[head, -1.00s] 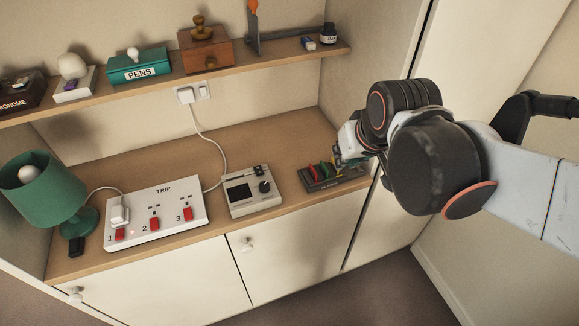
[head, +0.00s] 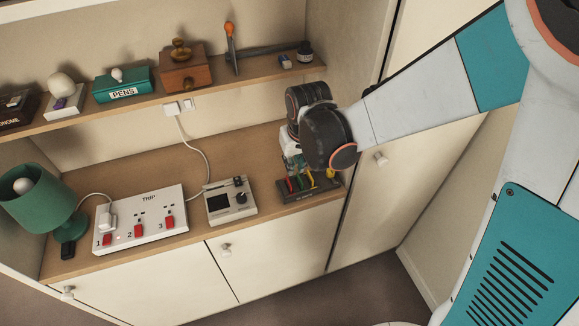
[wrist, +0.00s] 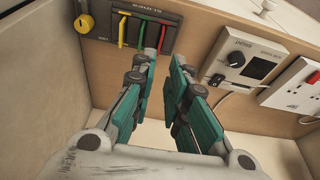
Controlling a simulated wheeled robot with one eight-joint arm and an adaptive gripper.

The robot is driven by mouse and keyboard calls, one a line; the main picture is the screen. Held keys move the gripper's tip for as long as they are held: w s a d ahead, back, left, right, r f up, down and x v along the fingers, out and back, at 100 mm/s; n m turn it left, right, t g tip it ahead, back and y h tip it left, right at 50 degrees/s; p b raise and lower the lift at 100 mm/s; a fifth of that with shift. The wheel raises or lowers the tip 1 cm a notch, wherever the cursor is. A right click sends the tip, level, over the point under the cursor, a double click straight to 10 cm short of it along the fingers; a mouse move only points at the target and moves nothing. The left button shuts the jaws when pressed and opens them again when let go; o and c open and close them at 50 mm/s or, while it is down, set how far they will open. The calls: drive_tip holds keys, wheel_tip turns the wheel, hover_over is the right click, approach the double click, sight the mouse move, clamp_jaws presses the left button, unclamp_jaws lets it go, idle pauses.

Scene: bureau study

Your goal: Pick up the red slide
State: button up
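The red slide (wrist: 164,36) is a thin upright lever at one end of a row on a dark slide panel (wrist: 100,25), beside a green slide (wrist: 143,33) and a yellow slide (wrist: 122,31). In the head view the red slide (head: 289,185) is the leftmost lever. My gripper (wrist: 165,60) is open and empty. Its two teal fingers point at the panel, with the tips just short of the red slide's end and one on each side of its line. The left finger's tip is close to the green slide. Contact cannot be told.
A yellow knob (wrist: 84,22) sits at the panel's other end, near the cabinet side wall. A grey box with a dial (head: 231,202) and a white TRIP switch box (head: 140,222) stand to the left on the desk. The shelf (head: 215,83) runs above and behind.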

drive_tip(key=b, duration=0.5)
hover_over(289, 182)
drive_tip(key=s, duration=0.2)
drive_tip(key=f, duration=0.7)
drive_tip(key=shift+w+d+f, duration=0.2)
drive_tip(key=shift+d, duration=0.2)
drive_tip(key=shift+w+b+x, duration=0.2)
drive_tip(key=shift+b+x, duration=1.15)
drive_tip(key=shift+x, duration=1.3)
drive_tip(key=shift+a+r, duration=0.1)
drive_tip(key=shift+a, duration=0.05)
clamp_jaws()
drive_tip(key=shift+r, duration=0.2)
